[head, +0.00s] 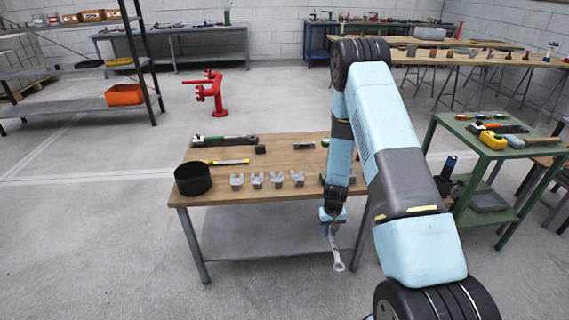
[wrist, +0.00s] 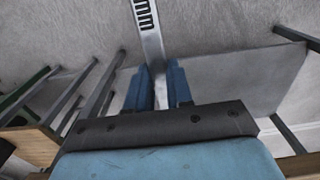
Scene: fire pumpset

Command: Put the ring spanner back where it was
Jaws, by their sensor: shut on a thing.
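The ring spanner (head: 336,256) is a silver-grey tool with a ring at its lower end. It hangs ring-down below my gripper (head: 331,222), in front of the wooden workbench's front edge. In the wrist view my gripper (wrist: 166,85) has its two blue fingers on either side of the spanner's shank (wrist: 149,32), which runs up out of the picture and carries dark markings. The gripper is shut on it. The spanner's far end is cut off in the wrist view. The wooden workbench (head: 230,194) stands behind, partly hidden by my arm.
On the workbench are a black round bin (head: 193,179), several grey metal blocks (head: 257,180), a yellow-handled hammer (head: 228,162) and a tool (head: 225,140) at the back. A green table (head: 474,160) with tools stands right. A red hydrant-like fitting (head: 212,95) stands behind. Floor at front left is clear.

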